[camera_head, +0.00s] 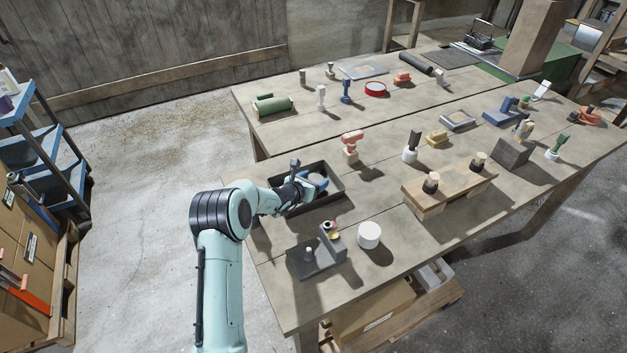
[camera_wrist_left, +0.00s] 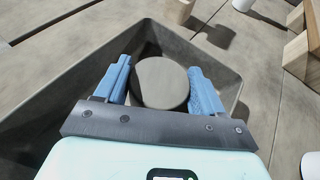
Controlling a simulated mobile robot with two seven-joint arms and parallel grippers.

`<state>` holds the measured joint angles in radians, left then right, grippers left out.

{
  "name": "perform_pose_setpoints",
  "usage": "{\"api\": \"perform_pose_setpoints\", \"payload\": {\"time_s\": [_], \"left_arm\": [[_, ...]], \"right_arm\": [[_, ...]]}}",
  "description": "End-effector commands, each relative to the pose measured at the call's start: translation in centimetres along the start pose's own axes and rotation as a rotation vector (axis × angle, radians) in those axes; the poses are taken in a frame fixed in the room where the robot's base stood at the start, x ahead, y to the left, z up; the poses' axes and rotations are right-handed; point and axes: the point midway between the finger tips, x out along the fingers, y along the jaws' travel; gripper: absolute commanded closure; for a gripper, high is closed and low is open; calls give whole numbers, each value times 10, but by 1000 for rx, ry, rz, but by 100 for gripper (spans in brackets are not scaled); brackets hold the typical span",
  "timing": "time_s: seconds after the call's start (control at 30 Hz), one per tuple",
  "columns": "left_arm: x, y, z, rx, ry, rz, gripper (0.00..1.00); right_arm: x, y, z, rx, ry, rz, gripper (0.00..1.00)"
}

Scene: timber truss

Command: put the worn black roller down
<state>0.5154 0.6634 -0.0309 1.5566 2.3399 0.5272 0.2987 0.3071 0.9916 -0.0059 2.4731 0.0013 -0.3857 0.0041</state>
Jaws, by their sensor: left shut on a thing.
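My left gripper (camera_head: 313,181) is at a dark open tray (camera_head: 325,201) near the table's left edge. In the left wrist view its two blue fingers (camera_wrist_left: 160,68) are shut on a dark grey, round-ended piece, the worn black roller (camera_wrist_left: 161,84). The roller's flat round end faces the camera; its lower part is hidden. It is within the outline of the tray (camera_wrist_left: 62,73), but I cannot tell whether it touches the floor. In the head view the arm hides most of the roller. My right gripper is not in view.
A grey angled block (camera_head: 312,262) and a white cylinder (camera_head: 369,235) stand in front of the tray. A pink-topped piece (camera_head: 352,142) stands behind it. A wooden stand with dark knobs (camera_head: 450,188) is to the right. A long black cylinder (camera_head: 415,63) lies at the back.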

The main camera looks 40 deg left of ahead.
Motion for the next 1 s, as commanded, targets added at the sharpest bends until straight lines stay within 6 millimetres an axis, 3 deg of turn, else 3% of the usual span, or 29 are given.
{"api": "perform_pose_setpoints", "payload": {"time_s": [0.37, 0.4, 0.47, 0.87, 1.0], "left_arm": [[1, 0, -2, 2, -3, 0, 100], [1, 0, -3, 1, -1, 0, 25], [1, 0, -2, 1, -1, 0, 5], [-1, 0, 5, 0, -3, 0, 5], [-21, 1, -1, 3, 0, 1, 5]], "right_arm": [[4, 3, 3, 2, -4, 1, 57], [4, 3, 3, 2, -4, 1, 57], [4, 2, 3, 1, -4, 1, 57], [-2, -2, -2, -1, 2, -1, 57], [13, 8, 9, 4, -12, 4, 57]]}}
